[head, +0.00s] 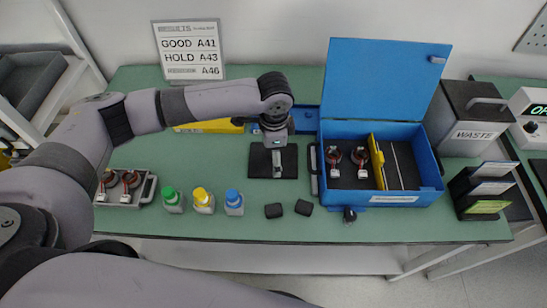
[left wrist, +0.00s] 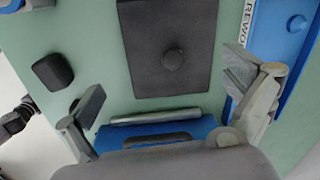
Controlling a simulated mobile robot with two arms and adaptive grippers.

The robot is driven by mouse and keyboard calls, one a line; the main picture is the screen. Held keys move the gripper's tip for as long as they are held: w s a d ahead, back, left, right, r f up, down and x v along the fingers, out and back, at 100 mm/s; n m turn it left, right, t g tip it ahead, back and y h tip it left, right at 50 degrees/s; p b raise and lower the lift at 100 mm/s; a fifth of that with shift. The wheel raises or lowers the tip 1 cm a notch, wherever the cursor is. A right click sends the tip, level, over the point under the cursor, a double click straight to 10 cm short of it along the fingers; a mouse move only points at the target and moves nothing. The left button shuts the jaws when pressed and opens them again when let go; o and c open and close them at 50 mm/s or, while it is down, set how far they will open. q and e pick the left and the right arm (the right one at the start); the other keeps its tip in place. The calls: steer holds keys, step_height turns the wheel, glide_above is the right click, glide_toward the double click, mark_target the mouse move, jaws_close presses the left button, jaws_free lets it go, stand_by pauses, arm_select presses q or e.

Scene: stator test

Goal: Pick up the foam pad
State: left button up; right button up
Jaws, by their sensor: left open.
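The foam pad appears to be the dark, flat square sheet (head: 260,172) on the green table, left of the blue case. In the left wrist view the dark sheet (left wrist: 150,75) shows a small round knob on top. My left gripper (head: 278,170) points down over it, its lower part covering the sheet's middle in the head view. In the left wrist view my left gripper (left wrist: 168,88) has its fingers wide apart with nothing between them. I cannot tell whether it touches the pad. My right gripper is not in view.
An open blue case (head: 415,197) with a yellow divider stands just right. Two small black blocks (head: 274,210) lie in front, with several capped bottles (head: 203,201) to the left. A grey tray (head: 146,190) with round parts is farther left.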

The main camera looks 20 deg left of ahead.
mark_target(260, 165)
arm_select(q)
steer(key=f, duration=0.3)
steer(key=f+p, duration=0.1)
steer(key=f, duration=0.1)
steer(key=shift+w, duration=0.4)
steer(key=shift+r, duration=0.1)
steer(key=shift+c, duration=0.4)
steer(key=shift+s, duration=0.1)
steer(key=c, duration=1)
steer(key=shift+s, duration=0.1)
steer(key=c, duration=0.5)
